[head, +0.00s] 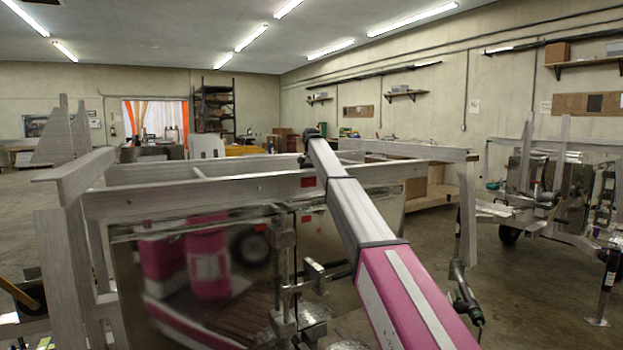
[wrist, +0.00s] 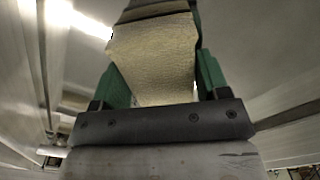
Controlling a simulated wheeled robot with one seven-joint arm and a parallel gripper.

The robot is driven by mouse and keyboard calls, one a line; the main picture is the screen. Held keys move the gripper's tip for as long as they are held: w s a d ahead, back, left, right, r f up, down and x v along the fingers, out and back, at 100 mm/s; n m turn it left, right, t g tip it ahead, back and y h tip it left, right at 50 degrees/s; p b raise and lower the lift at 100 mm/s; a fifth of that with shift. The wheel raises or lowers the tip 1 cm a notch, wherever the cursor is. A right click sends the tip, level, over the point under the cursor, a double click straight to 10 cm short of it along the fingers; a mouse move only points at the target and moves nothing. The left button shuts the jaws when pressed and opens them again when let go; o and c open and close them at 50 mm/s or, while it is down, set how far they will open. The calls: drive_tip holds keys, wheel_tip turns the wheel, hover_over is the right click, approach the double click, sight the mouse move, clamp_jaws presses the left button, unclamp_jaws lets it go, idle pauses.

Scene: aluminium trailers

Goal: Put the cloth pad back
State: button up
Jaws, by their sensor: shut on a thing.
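The cloth pad (wrist: 153,58), pale yellow-beige with a textured surface, sits between the two green fingers of my gripper (wrist: 158,82) in the wrist view. The gripper is shut on it. A dark band crosses the far end of the pad, and I cannot tell what it is. In the head view my arm reaches forward over the near aluminium frame. The gripper is small and mostly hidden at the arm's far end there, and I cannot make out the pad. No spot for the pad is clear to me.
The aluminium trailer frame (head: 250,186) with its shiny reflective panel (head: 215,265) stands close in front, under my arm. Another trailer (head: 550,190) stands at the right. Shelving (head: 214,108) and an orange-curtained doorway (head: 155,115) are at the back. Open floor (head: 420,260) lies between the trailers.

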drive_tip(key=o, duration=0.8)
drive_tip(key=shift+f, duration=0.1)
wheel_tip(320, 180, up, 12)
drive_tip(key=shift+r, duration=0.15)
